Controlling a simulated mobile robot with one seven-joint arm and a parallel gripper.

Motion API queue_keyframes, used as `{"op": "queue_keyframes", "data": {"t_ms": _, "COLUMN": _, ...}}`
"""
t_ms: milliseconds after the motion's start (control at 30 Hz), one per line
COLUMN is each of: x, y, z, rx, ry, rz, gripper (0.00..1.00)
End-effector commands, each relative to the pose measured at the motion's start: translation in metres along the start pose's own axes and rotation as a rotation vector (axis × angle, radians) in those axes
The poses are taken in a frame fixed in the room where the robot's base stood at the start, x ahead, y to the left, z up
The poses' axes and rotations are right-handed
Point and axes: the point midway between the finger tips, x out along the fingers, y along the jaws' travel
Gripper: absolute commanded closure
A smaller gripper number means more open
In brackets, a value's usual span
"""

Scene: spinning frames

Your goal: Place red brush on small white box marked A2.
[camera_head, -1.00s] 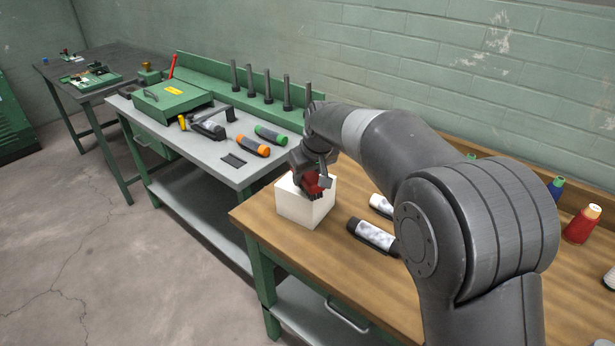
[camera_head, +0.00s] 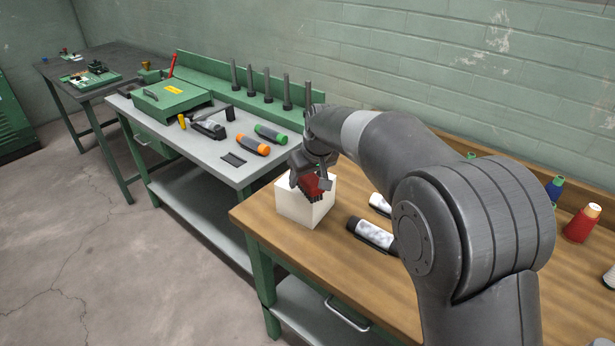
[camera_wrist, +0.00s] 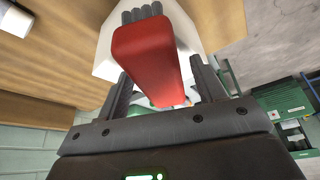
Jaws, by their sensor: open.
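The white box (camera_head: 300,209) stands near the left corner of the wooden bench; no A2 marking is legible. The red brush (camera_head: 313,186) is at the top of the box, its dark bristles toward the front; it appears to rest there. In the wrist view the brush (camera_wrist: 150,55) lies between the two fingers, with the white box (camera_wrist: 107,58) behind it. My gripper (camera_head: 312,176) is open around the brush, just above the box, with a gap beside the brush. Part of the brush and box top is hidden by my gripper.
Dark-and-white brush-like items (camera_head: 372,234) lie right of the box. Thread spools (camera_head: 582,224) stand at the right back. A grey bench (camera_head: 215,150) to the left holds a green case (camera_head: 172,100), orange and green tools (camera_head: 252,146) and upright posts. The wall is behind.

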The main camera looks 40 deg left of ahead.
Motion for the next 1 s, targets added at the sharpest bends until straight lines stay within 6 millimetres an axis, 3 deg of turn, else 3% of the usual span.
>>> {"op": "queue_keyframes", "data": {"t_ms": 600, "x": -0.109, "y": 0.0, "z": 0.0, "rx": 0.0, "ry": 0.002, "rz": 0.0, "gripper": 0.38}}
{"op": "queue_keyframes", "data": {"t_ms": 1000, "x": -0.121, "y": 0.0, "z": 0.0, "rx": 0.001, "ry": 0.001, "rz": 0.001, "gripper": 0.38}}
